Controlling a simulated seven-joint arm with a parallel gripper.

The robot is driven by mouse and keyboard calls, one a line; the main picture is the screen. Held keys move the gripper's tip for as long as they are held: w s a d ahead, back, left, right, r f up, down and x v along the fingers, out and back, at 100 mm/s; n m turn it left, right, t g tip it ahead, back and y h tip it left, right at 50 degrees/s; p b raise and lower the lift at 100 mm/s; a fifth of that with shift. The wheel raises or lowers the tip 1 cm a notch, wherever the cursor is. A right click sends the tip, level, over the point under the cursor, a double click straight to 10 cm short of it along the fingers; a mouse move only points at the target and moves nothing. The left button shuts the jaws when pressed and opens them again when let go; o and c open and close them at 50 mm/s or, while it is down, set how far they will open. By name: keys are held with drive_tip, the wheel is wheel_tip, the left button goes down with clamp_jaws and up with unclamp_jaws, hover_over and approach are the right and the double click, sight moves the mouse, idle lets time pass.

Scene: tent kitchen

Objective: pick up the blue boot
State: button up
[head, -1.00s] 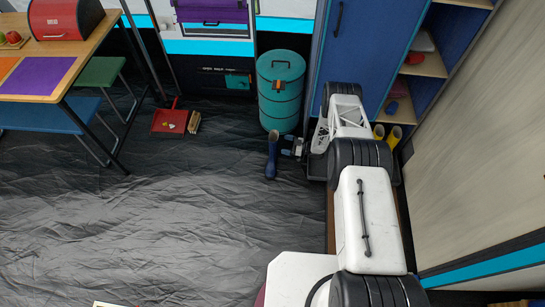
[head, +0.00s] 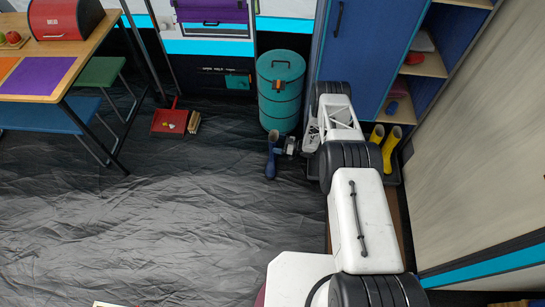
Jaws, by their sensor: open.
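The blue boot (head: 270,165) stands upright on the dark floor, in front of the teal canister. My gripper (head: 283,146) is open at the right side of the boot's shaft, very close to it. The fingertips are small in this view, and I cannot tell whether they touch the boot or reach around it.
The teal canister (head: 282,95) stands just behind the boot. Yellow boots (head: 390,148) stand on a dark tray to the right of my arm, by the blue cabinet (head: 365,50). A red dustpan (head: 170,121) and a brush lie to the left. The floor in front is clear.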

drive_tip(key=shift+w+a, duration=0.1)
drive_tip(key=shift+a, duration=1.2)
drive_tip(key=c, duration=1.6)
drive_tip(key=shift+o, duration=0.2)
drive_tip(key=shift+r, duration=1.8)
drive_tip(key=s+d, duration=0.2)
drive_tip(key=s, duration=0.5)
drive_tip(key=s+d+r, duration=0.1)
drive_tip(key=s+d, duration=0.1)
drive_tip(key=s, duration=0.6)
drive_tip(key=shift+d+r, duration=0.2)
drive_tip(key=shift+d, duration=0.05)
drive_tip(key=shift+s, duration=0.15)
